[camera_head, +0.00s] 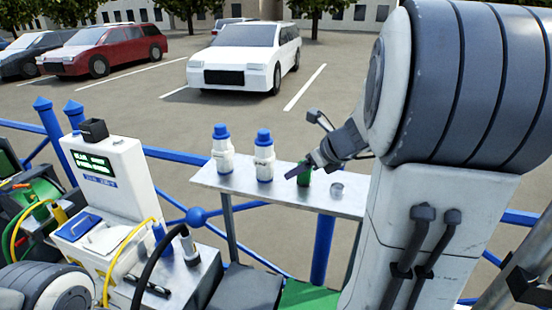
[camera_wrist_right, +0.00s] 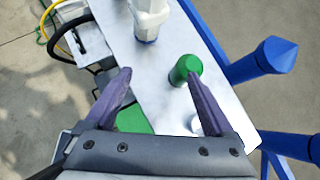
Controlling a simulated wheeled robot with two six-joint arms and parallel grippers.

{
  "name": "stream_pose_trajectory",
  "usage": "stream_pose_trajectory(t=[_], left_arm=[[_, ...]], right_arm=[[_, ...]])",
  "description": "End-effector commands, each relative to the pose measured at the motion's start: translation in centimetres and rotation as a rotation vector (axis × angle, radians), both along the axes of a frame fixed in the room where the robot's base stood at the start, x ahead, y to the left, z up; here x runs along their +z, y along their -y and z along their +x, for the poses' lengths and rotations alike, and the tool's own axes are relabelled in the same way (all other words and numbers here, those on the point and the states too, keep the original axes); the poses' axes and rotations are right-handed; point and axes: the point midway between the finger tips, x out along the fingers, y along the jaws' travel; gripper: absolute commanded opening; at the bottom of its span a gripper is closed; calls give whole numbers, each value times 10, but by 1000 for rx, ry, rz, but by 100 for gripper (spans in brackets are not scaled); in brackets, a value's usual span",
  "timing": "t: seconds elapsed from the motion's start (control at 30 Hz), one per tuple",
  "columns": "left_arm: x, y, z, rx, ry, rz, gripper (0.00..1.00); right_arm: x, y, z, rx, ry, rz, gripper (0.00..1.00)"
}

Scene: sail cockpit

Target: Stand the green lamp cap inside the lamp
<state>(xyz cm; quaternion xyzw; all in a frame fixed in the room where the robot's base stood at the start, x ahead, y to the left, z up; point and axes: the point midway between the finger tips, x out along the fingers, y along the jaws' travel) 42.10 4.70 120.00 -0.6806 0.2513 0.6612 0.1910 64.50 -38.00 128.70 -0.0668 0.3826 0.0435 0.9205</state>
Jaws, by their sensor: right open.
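The green lamp cap (camera_head: 304,174) stands upright on the white shelf, partly hidden by my right gripper (camera_head: 300,170). It also shows in the right wrist view (camera_wrist_right: 184,68), at the tip of the right-hand finger. My right gripper (camera_wrist_right: 158,76) is open, with nothing between its spread fingers; I cannot tell whether that finger touches the cap. A small grey metal cup (camera_head: 336,190) stands on the shelf to the right of the cap; it may be the lamp, but I cannot be sure. In the wrist view the finger partly covers it. My left gripper is out of view.
Two white bottles with blue caps, one on the left (camera_head: 222,149) and one nearer (camera_head: 263,158), stand left of the green cap on the narrow white shelf (camera_head: 240,188). Blue railings (camera_head: 185,158) run behind it. A white machine with cables (camera_head: 115,185) stands at left.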

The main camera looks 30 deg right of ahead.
Motion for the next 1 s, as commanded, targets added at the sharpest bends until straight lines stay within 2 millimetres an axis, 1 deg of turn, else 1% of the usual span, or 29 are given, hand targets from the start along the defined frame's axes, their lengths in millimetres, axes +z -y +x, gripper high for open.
stream_pose_trajectory(t=[0.03, 0.1, 0.2, 0.43, 0.67, 0.83, 1.0], left_arm=[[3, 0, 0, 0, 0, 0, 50], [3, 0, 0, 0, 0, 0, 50], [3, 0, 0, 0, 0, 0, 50], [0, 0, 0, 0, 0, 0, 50], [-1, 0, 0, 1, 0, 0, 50], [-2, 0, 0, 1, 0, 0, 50], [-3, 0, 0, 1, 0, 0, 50]], right_arm=[[5, 18, -4, -82, 14, 33, 88], [8, 34, -8, -158, 29, 67, 88], [5, 44, -5, -209, 40, 93, 88], [-20, 46, 20, -212, 40, 96, 88], [-33, 45, 33, -209, 40, 95, 88], [-54, 43, 49, -208, 38, 95, 88], [-64, 45, 62, -208, 40, 92, 88]])
